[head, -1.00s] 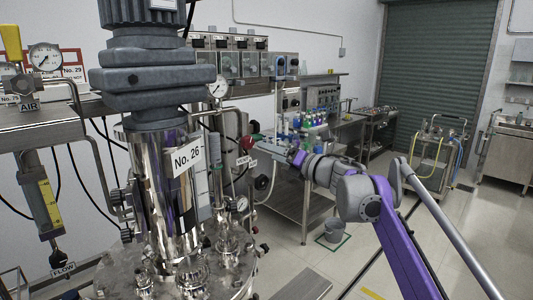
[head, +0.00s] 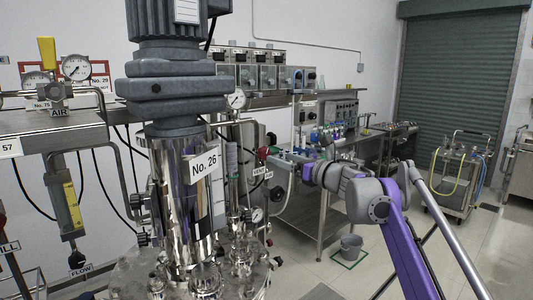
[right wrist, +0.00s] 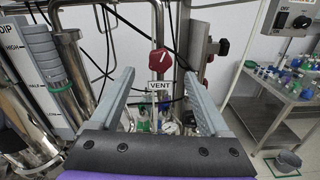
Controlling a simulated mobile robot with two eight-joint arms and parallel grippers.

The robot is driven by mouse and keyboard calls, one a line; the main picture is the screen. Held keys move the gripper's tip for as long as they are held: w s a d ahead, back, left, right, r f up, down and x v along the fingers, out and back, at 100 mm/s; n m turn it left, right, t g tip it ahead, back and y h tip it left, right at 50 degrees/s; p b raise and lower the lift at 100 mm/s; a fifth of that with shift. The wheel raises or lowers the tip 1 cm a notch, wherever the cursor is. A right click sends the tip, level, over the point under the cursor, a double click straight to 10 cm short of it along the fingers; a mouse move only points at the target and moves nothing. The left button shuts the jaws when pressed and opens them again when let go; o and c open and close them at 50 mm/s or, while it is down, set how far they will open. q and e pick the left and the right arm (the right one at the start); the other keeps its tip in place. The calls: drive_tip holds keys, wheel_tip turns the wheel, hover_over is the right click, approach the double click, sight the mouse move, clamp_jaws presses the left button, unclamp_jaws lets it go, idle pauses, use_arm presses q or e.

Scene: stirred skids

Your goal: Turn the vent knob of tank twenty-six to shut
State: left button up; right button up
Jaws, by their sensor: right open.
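Tank No. 26 (head: 180,195) is a shiny steel vessel with a grey motor on top and a "No. 26" label. Its red vent knob (head: 263,153) is at the right side of the tank, above a VENT tag (head: 259,171). In the right wrist view the red knob (right wrist: 160,62) has a white mark and sits above the VENT tag (right wrist: 159,86). My right gripper (head: 282,158) is open, its fingers pointing at the knob. In the right wrist view the knob shows between and beyond the fingertips (right wrist: 159,74), with no visible contact. My left gripper is out of view.
A steel bench (head: 320,200) with bottles stands behind my right arm, and a grey bucket (head: 351,247) is on the floor. Hoses and pipes run close around the knob. An air gauge (head: 76,67) and flow meter (head: 64,205) are at left. Open floor lies at right.

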sight(266, 152)
drive_tip(key=p+x, duration=0.1)
drive_tip(key=x, duration=0.6)
drive_tip(key=shift+w+a+r+p, duration=0.1)
drive_tip(key=shift+r+p, duration=0.1)
drive_tip(key=shift+p, duration=0.15)
drive_tip(key=shift+w+a+f, duration=0.15)
drive_tip(key=shift+w+a, duration=0.2)
drive_tip(key=shift+w, duration=0.15)
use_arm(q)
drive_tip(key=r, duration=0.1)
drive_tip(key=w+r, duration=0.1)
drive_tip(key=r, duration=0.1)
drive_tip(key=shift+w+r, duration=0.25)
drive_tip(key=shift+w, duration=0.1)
use_arm(e)
drive_tip(key=shift+c, duration=0.3)
clamp_jaws()
